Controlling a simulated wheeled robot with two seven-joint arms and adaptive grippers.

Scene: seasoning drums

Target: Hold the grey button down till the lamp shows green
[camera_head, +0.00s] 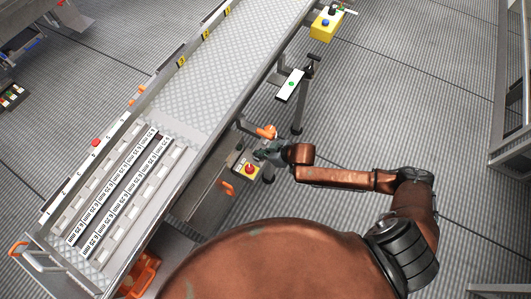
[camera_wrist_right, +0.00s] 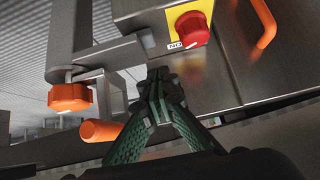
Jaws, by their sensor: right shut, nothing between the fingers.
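My right gripper (camera_head: 262,153) is at the side of the conveyor frame, just right of a red knob (camera_head: 249,169) on a yellow plate. In the right wrist view the gripper (camera_wrist_right: 160,78) is shut and empty, its fingertips close to grey metal below the red knob (camera_wrist_right: 191,28). I cannot make out a grey button in either view; the fingers may hide it, and I cannot tell whether they touch anything. A white plate with a green spot (camera_head: 291,84) stands beside the conveyor; I cannot tell whether that spot is the lamp. My left gripper is not in view.
An orange knob (camera_wrist_right: 69,97) and an orange handle (camera_wrist_right: 256,22) stick out near the gripper. The conveyor (camera_head: 190,95) carries slotted, labelled racks at its near end. A yellow box with a blue button (camera_head: 325,22) is farther back.

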